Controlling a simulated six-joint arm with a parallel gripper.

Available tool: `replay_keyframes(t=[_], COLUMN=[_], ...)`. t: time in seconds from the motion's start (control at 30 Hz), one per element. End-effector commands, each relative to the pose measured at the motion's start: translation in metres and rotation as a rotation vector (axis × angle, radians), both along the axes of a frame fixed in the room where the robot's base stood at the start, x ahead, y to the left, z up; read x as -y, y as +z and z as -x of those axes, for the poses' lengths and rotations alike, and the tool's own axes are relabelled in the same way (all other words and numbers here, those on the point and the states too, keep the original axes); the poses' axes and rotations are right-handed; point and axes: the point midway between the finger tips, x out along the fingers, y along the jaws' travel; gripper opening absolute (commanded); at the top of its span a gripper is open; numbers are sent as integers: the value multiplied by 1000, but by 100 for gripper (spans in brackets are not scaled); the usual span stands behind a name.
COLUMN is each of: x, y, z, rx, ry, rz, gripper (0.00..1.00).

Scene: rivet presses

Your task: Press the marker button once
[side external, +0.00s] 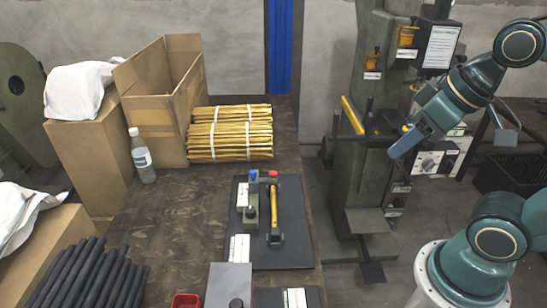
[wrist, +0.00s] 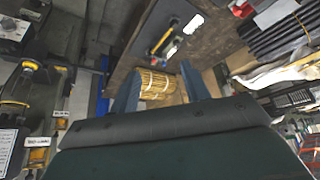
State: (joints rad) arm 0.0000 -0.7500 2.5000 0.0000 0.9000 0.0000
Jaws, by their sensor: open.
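No button in view has a label I can read, so I cannot tell which is the marker button. A grey box (side external: 226,284) with a black knob stands at the table's front edge. The green press (side external: 376,95) carries yellow-topped fittings and a panel with a dial (side external: 429,161). My gripper (side external: 404,143) is in the air in front of the press, right of the table. In the wrist view its blue fingers (wrist: 160,72) stand apart with nothing between them.
Bundled yellow rods (side external: 230,133), an open cardboard box (side external: 165,95) and a bottle (side external: 142,158) stand at the table's back. Black rods (side external: 88,275) and a red container (side external: 186,301) are at the front. Bare tabletop (side external: 180,225) lies left of the mat.

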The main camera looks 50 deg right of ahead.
Motion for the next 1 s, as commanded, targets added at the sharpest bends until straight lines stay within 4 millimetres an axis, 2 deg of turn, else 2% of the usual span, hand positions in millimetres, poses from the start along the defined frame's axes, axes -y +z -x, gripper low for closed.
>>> replay_keyframes(t=[0.03, 0.2, 0.23, 0.57, 1.0], x=[0, 0, 0, 3, 10], y=[0, 2, 3, 17, 31], z=[0, -4, -5, -35, -103], rx=[0, -4, -6, -49, -133], ry=[0, 6, 8, 63, 182], rz=[0, 4, 6, 38, 96], gripper=[36, 3, 0, 0, 0])
